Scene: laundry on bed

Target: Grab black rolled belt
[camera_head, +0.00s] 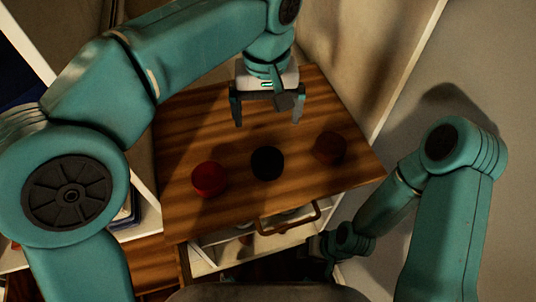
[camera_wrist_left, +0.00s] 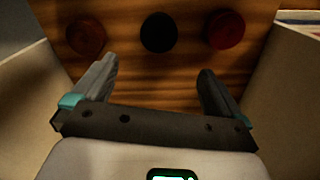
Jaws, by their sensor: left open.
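The black rolled belt (camera_head: 267,163) sits on the wooden top of a small cabinet, between a red roll and a brown roll. It also shows in the left wrist view (camera_wrist_left: 159,32), at the top centre, beyond the fingertips. My left gripper (camera_head: 268,114) is open and empty behind the belt, apart from it. In the left wrist view its two fingers (camera_wrist_left: 157,70) are spread, with bare wood between them. My right gripper (camera_head: 325,245) is low beside the cabinet's open drawer; its fingers are too dark and small to read.
The red roll (camera_head: 210,179) is left of the belt and the brown roll (camera_head: 329,148) is right of it, with small gaps. The wooden top (camera_head: 190,130) is otherwise clear. Below its front edge, an open drawer with a brown handle (camera_head: 289,222) sticks out. Walls rise behind.

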